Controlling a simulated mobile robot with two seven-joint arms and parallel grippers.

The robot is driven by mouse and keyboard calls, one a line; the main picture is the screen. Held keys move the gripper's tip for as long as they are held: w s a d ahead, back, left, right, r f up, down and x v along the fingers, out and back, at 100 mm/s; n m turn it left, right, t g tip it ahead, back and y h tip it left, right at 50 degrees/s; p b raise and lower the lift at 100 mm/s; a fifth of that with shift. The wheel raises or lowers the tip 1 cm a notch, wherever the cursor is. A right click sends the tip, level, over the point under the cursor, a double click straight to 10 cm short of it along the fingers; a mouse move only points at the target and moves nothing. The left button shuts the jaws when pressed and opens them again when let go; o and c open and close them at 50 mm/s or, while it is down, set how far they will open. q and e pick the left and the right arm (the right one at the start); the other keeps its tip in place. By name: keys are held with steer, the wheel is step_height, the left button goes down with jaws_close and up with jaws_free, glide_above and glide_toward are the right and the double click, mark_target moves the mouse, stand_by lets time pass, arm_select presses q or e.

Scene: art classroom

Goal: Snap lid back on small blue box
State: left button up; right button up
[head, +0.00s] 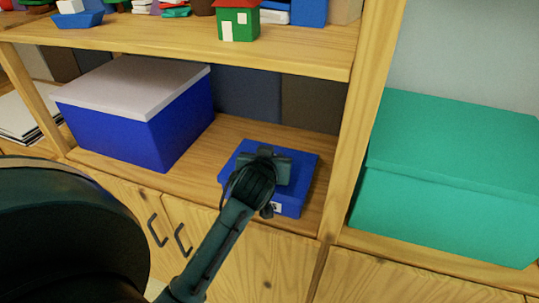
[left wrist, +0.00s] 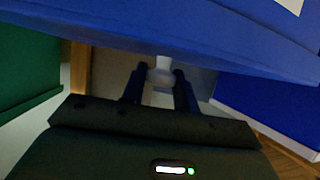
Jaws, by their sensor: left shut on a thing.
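The small blue box (head: 303,168) sits on the lower shelf, right of the middle in the head view, with a pale label on its front. Its blue surface also fills the top of the left wrist view (left wrist: 170,25). My left gripper (head: 266,165) is over the top of the box and hides its middle. In the left wrist view its two fingers are shut around a small whitish knob (left wrist: 160,72) next to the blue surface. Whether the lid is seated or slightly raised cannot be told. My right gripper is not in view.
A larger blue box (head: 165,123) with a white lid stands to the left on the same shelf. A wooden upright (head: 362,120) separates the shelf from a teal box (head: 440,215) on the right. An upper shelf (head: 180,42) with small toys overhangs behind.

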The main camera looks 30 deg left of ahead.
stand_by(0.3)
arm_select(q)
steer(key=o, duration=0.8)
steer(key=shift+c, duration=0.2)
steer(key=o, duration=0.8)
